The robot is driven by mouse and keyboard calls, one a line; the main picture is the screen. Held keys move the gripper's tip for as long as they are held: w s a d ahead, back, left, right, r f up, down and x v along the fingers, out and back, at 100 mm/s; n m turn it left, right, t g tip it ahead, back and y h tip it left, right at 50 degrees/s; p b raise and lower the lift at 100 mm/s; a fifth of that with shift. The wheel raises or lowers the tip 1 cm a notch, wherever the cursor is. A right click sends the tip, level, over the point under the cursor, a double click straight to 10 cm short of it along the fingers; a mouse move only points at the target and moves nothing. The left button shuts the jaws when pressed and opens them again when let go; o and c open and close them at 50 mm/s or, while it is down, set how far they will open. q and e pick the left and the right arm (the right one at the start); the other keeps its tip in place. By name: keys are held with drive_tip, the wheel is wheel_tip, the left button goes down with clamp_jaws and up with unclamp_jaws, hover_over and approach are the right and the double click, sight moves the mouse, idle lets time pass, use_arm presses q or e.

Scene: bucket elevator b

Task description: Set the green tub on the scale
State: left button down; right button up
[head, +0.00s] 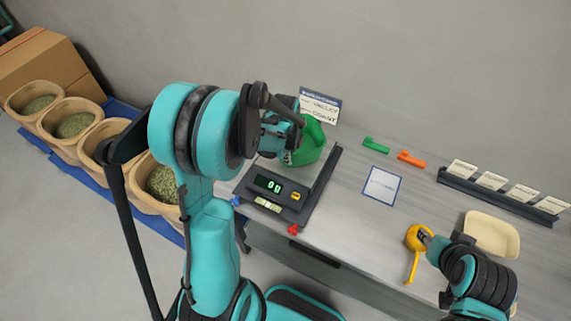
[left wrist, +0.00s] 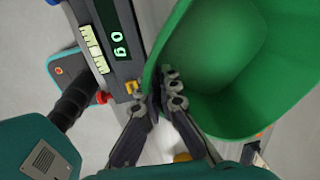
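The green tub (head: 310,142) is over the far part of the scale (head: 325,178), partly hidden behind my left arm. My left gripper (left wrist: 168,95) is shut on the tub's wall at the rim. In the left wrist view the tub (left wrist: 225,70) is open and looks empty. The scale's lit display (head: 268,185) appears to read 0 g; it also shows in the left wrist view (left wrist: 118,38). I cannot tell whether the tub's base touches the scale. My right gripper (head: 432,242) is beside a yellow scoop-like tool (head: 416,238); its fingers are unclear.
A white card (head: 381,186), a green piece (head: 376,144) and an orange piece (head: 411,159) lie right of the scale. A cream tray (head: 491,236) and a labelled rack (head: 498,196) are further right. Bins of green material (head: 75,124) stand on the left floor.

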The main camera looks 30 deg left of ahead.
sight(285, 165)
use_arm(q)
drive_tip(key=shift+a+f, duration=0.45)
drive_tip(key=shift+a, duration=0.25)
wheel_tip(285, 165, down, 4)
drive_tip(key=shift+f+b, duration=0.1)
drive_tip(key=shift+b, duration=0.3)
drive_tip(key=c, duration=1.7)
unclamp_jaws()
